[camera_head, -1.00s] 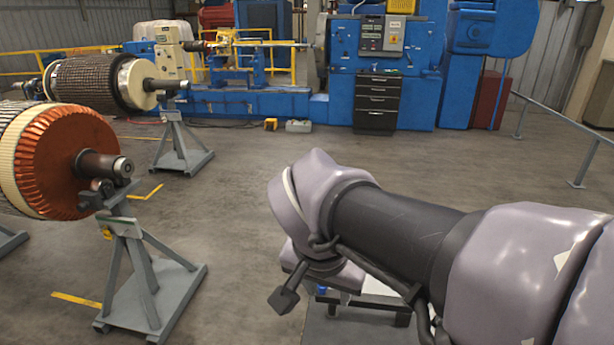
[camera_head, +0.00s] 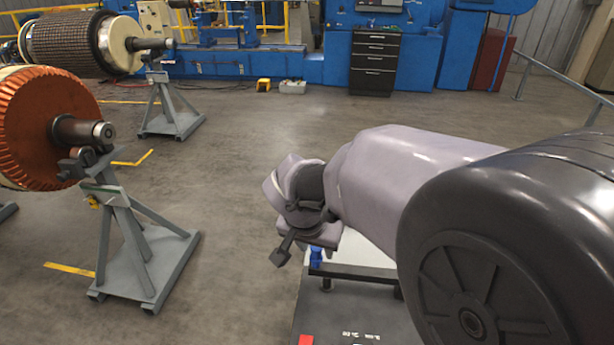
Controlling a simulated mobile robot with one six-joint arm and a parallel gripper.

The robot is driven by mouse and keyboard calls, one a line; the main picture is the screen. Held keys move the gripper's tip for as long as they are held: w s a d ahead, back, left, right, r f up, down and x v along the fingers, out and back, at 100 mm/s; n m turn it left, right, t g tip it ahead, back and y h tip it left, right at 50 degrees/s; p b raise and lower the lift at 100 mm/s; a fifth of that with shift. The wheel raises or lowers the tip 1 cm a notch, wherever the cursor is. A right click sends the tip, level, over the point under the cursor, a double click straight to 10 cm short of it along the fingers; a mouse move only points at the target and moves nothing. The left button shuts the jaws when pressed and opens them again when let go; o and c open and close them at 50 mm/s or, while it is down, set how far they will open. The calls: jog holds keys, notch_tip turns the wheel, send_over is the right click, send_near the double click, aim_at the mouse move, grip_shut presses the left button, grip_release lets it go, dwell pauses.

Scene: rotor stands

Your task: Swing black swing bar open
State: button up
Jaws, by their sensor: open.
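One dark finger shows; the other is hidden by the wrist. Nothing is seen in its grasp. A dark bar (camera_head: 362,277) lies along the near edge of a white panel, just right of and below the gripper. It may be the black swing bar, but I cannot tell for sure. A small blue part (camera_head: 316,257) stands at its left end. My arm hides the rest of the panel.
A copper-ended rotor (camera_head: 45,125) rests on a grey stand (camera_head: 135,245) at the left. A second rotor (camera_head: 80,45) rests on another stand (camera_head: 170,105) behind it. Blue machinery and a black drawer cabinet (camera_head: 373,62) line the back.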

jog(key=shift+w+f, duration=0.15)
jog(key=shift+f, duration=0.2)
grip_shut()
dwell(1.2)
